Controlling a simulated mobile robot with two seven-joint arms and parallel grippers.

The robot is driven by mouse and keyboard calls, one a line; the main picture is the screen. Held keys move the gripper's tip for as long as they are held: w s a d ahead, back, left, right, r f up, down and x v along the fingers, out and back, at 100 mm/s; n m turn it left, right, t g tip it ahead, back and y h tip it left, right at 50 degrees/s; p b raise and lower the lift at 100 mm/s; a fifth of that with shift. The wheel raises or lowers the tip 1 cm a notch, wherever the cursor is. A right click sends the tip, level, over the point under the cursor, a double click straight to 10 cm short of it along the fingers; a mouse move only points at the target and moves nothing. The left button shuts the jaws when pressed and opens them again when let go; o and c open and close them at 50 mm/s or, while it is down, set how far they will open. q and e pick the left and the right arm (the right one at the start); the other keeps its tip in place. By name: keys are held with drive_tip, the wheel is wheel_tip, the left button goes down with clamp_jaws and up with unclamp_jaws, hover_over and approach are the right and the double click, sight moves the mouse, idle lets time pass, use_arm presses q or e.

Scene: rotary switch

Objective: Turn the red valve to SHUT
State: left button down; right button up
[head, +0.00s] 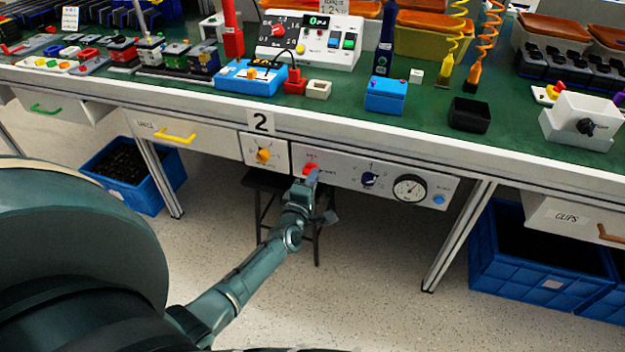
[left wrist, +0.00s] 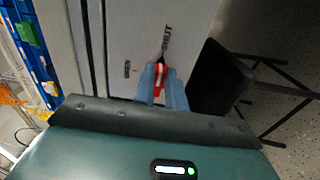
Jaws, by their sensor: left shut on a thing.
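The red valve (head: 310,168) is a small red knob on the white panel (head: 335,178) under the green bench, right of the orange-yellow knob. My left gripper (head: 308,177) reaches up to it from below and is shut on it. In the left wrist view the red valve (left wrist: 159,79), with a white stripe, sits between the two blue-grey fingers (left wrist: 160,88). The word SHUT (left wrist: 166,40) is printed on the panel beyond the valve's tip, and the tip points roughly toward it. Another short label (left wrist: 127,69) lies to its left. My right gripper is not in view.
The same panel carries a dark blue knob (head: 369,179), a round gauge (head: 410,188) and a light blue button (head: 438,200). An orange-yellow knob (head: 263,155) is to the left. A dark stool (head: 268,183) stands behind my arm under the bench. Blue crates (head: 535,265) are at right.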

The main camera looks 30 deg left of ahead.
use_arm(q)
drive_tip(key=c, duration=1.4)
unclamp_jaws()
drive_tip(key=shift+c, duration=0.2)
drive_tip(key=shift+s, duration=0.1)
